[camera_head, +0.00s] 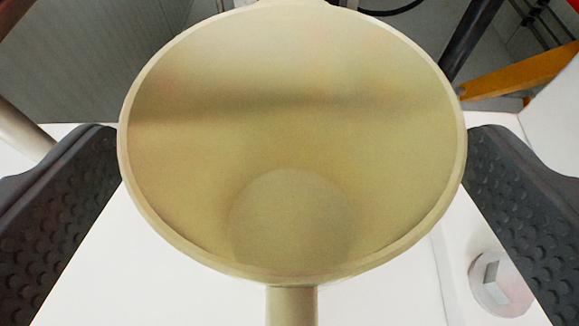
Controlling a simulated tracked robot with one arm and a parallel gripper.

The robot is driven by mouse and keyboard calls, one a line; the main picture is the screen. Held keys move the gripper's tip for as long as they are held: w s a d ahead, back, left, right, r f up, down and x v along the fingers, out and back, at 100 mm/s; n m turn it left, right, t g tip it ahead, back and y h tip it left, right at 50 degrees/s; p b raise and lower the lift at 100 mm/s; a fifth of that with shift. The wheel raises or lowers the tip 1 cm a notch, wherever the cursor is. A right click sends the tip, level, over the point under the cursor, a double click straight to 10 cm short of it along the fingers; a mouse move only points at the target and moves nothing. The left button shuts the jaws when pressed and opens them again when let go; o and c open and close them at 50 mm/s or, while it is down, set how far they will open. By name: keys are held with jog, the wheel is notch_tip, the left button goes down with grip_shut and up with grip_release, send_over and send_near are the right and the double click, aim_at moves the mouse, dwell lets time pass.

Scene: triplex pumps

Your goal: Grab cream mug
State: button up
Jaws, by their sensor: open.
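The cream mug (295,130) fills the middle of the view. I look down into its open mouth and see its round bottom, and it looks empty. Its handle (291,305) points toward the bottom edge of the picture. My gripper (293,160) is open, with one dark studded finger on the left of the mug and the other on the right. The left finger's upper end appears close to the rim, and so does the right one's. I cannot tell whether either finger touches the mug. The mug's outer wall is mostly hidden below its rim.
A white surface (140,270) shows below and around the mug. A round metal bolt (500,285) sits at the lower right, near the right finger. A yellow bar (525,72) and dark pipes are at the upper right. A grey panel (95,65) is at the upper left.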

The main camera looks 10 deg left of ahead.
jog(key=shift+w, duration=0.1)
jog(key=c, duration=1.3)
jog(key=shift+r, duration=0.15)
